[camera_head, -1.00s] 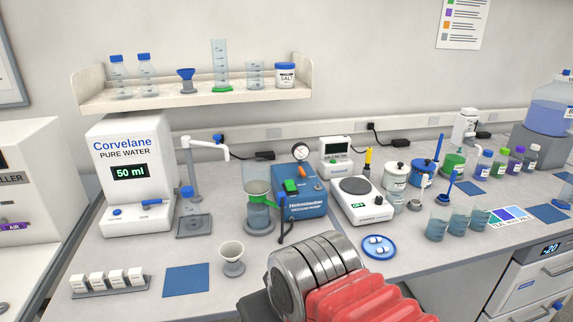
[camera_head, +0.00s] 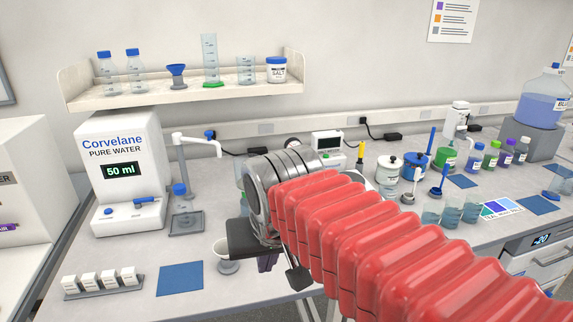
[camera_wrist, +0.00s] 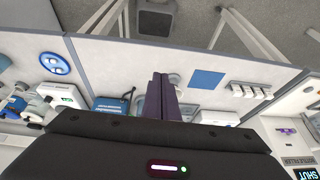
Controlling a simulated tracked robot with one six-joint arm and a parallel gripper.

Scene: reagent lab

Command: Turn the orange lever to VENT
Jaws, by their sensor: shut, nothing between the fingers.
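The orange lever and most of the blue vacuum pump are hidden behind my arm in the head view. A blue strip of the pump (camera_wrist: 108,103) shows in the wrist view, left of my fingers; I cannot make out the lever there. My gripper (camera_wrist: 160,76) is shut and empty, its dark purple fingers together. They are over the front part of the bench, beside a small white cup (camera_head: 227,248) that they partly cover in the wrist view. In the head view my wrist hides most of the gripper.
The water dispenser (camera_head: 125,175) stands left, with a blue mat (camera_head: 180,279) and a white block rack (camera_head: 101,283) in front. A blue round dish (camera_wrist: 56,63) lies near the bench edge. Jars and beakers crowd the right. A shelf (camera_head: 185,95) overhangs the back.

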